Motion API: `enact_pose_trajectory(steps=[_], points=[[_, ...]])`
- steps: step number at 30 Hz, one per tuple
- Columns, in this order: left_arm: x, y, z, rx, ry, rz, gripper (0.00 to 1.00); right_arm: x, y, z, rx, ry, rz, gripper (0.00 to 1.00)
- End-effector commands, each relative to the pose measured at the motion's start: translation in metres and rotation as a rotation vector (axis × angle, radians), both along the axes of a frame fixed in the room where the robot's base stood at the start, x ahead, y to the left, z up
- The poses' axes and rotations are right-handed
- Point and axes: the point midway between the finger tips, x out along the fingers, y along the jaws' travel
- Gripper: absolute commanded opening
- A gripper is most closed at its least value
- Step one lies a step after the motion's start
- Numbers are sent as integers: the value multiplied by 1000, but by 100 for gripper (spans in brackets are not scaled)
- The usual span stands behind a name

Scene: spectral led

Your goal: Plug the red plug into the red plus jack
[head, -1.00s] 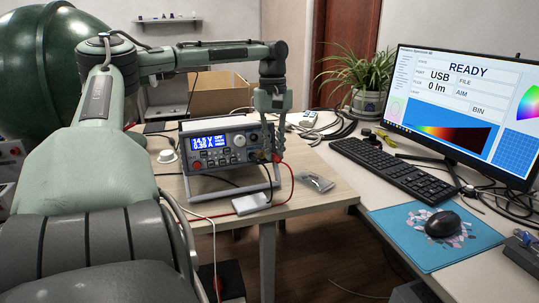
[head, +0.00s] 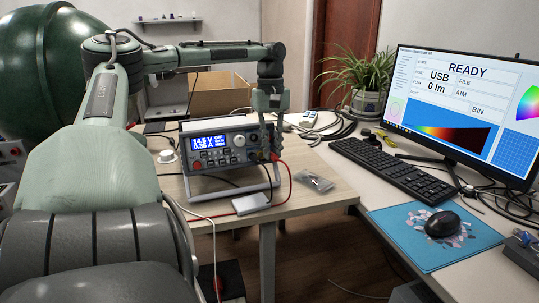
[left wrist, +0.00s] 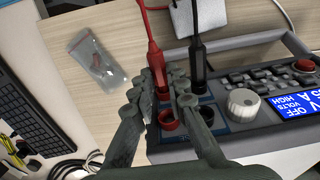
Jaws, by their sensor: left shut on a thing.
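The power supply (head: 213,165) stands on the wooden table, its lit blue display facing me. My left gripper (head: 272,148) points down at the right end of its front panel. In the left wrist view, the fingers of my left gripper (left wrist: 168,86) are shut around the red plug (left wrist: 154,62), whose red cable leads up and away. A red jack (left wrist: 168,120) shows between the fingers, just below the plug in that view. The plug's tip is hidden by the fingers, so I cannot tell whether it sits in a jack. My right gripper is out of view.
A black plug (left wrist: 198,62) stands in the panel close beside the right finger in the wrist view. A clear bag (head: 314,181) and a white box (head: 251,203) lie on the table. Keyboard (head: 392,168) and monitor (head: 463,110) are to the right.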

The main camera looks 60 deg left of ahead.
Motion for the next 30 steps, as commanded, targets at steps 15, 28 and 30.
enact_pose_trajectory(steps=[15, 28, 30], points=[[2, 6, 2, 11, -9, 6, 23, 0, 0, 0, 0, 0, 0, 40], [1, 4, 1, 5, -4, 2, 38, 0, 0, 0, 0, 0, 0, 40], [1, 4, 6, 5, -4, 2, 38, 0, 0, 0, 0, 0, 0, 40]])
